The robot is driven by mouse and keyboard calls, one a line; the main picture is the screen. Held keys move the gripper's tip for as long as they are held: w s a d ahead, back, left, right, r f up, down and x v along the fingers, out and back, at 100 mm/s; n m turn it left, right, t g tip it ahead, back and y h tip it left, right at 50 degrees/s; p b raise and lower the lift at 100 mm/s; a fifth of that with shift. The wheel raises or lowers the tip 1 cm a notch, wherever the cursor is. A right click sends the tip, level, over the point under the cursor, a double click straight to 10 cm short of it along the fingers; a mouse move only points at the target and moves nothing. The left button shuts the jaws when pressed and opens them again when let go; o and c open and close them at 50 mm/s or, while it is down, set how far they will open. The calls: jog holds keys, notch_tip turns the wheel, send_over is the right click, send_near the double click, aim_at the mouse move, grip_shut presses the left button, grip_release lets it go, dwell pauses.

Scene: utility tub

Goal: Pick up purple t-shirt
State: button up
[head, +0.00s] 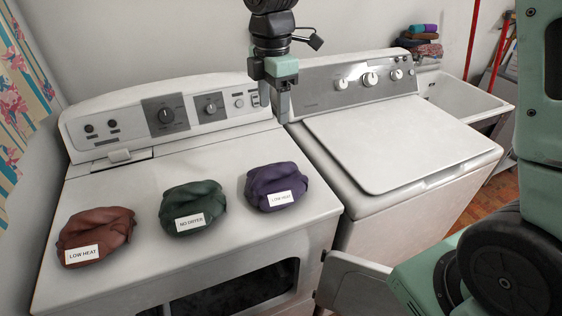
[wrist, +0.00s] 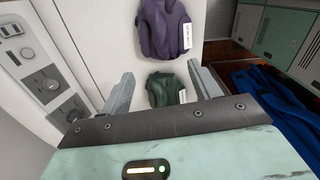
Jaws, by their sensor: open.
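The purple t-shirt (head: 273,183) lies bunched on top of the left white machine, the rightmost of three bundles. In the wrist view the purple t-shirt (wrist: 162,30) is at the top centre, beyond the fingertips. My gripper (head: 275,106) is above the back of the machine by its control panel, fingers pointing down, apart from the shirt. In the wrist view my gripper (wrist: 160,82) is open, its fingers spread and empty. The green bundle shows between them, below and not gripped.
A green bundle (head: 191,208) labelled "NO DRYER" and a red-brown bundle (head: 95,236) labelled "LOW HEAT" lie left of the shirt. A second white machine (head: 400,140) stands right, with a clear lid. Folded cloths (head: 422,40) are by the tub (head: 465,95). Blue fabric (wrist: 270,95) shows in the wrist view.

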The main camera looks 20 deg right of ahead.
jog(key=p, duration=0.3)
send_over(274, 165)
jog(key=f, duration=1.1)
jog(key=shift+w+d+f, duration=0.1)
jog(key=shift+d+f, duration=0.1)
jog(key=shift+f, duration=0.15)
jog(key=shift+a+f+p, duration=0.15)
jog(key=shift+f+p, duration=0.65)
jog(key=shift+f, duration=1.9)
grip_shut()
jog(key=shift+r, duration=0.15)
